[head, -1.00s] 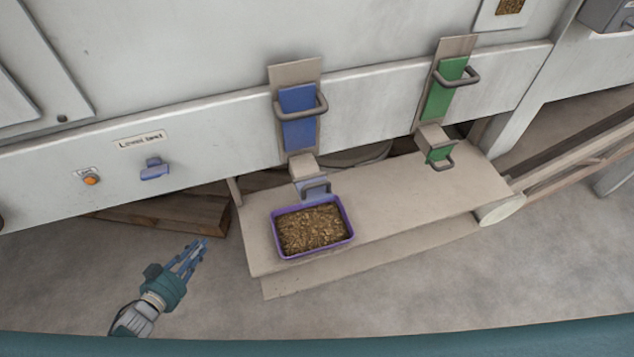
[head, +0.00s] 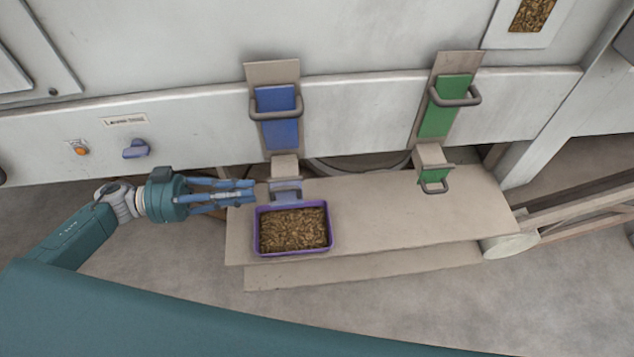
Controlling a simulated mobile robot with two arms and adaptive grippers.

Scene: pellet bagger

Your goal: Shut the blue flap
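The blue flap (head: 286,188), pale blue with a grey bar handle, is at the mouth of the small beige spout under the blue slide plate (head: 278,118). It stands just behind the purple tray (head: 262,246) of brown pellets. My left gripper (head: 253,190) points right, with its blue fingertips just left of the flap and its handle. A small gap seems to separate them, but contact is hard to judge. The fingers lie close together and hold nothing visible; whether they are fully shut is unclear. How far the flap hangs open is unclear. My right gripper is out of view.
The tray stands on a beige shelf (head: 400,225) with free room to its right. A green flap (head: 435,176) and green slide plate (head: 446,107) are further right. A blue knob (head: 136,149) and orange button (head: 79,148) are on the panel at left.

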